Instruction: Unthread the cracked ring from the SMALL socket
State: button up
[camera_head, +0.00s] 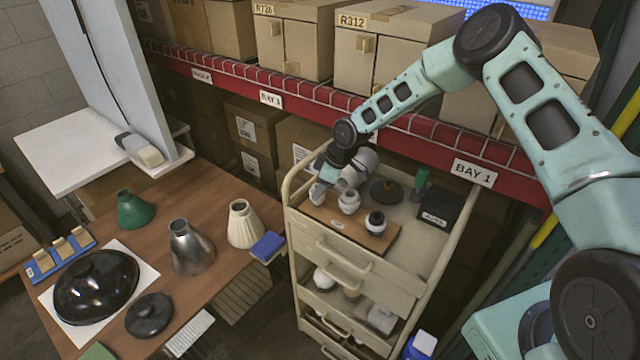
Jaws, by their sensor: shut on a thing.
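Three sockets stand in a row on a brown board (325,217) on the cart's top. The leftmost is a small pale piece (317,193), partly covered by my gripper (325,183). The middle socket (349,201) is white with a grey band. The right socket (376,222) is white with a dark top. My gripper points down at the leftmost socket and is shut on its upper part. The ring and any crack in it are too small and too hidden to make out.
The cream cart (330,252) has raised side rails. A dark disc (386,191), a green bottle (420,184) and a black box (440,207) stand behind the board. A red shelf beam (300,101) runs close behind. Lamp shades (192,248) fill the table at left.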

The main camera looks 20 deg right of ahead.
jog(key=shift+w+f+n+g+b, duration=0.1)
jog(key=shift+n+g+b, duration=0.3)
jog(key=shift+n, duration=1)
jog(key=shift+d+n+g+b, duration=0.1)
jog(key=shift+n+g+b, duration=0.2)
jog(key=shift+n+b, duration=0.15)
jog(key=shift+w+n+g+b, duration=0.2)
jog(key=shift+n+g+b, duration=0.6)
jog(key=shift+n+b, duration=0.9)
jog(key=shift+n+g+b, duration=0.4)
jog(key=shift+n, duration=0.85)
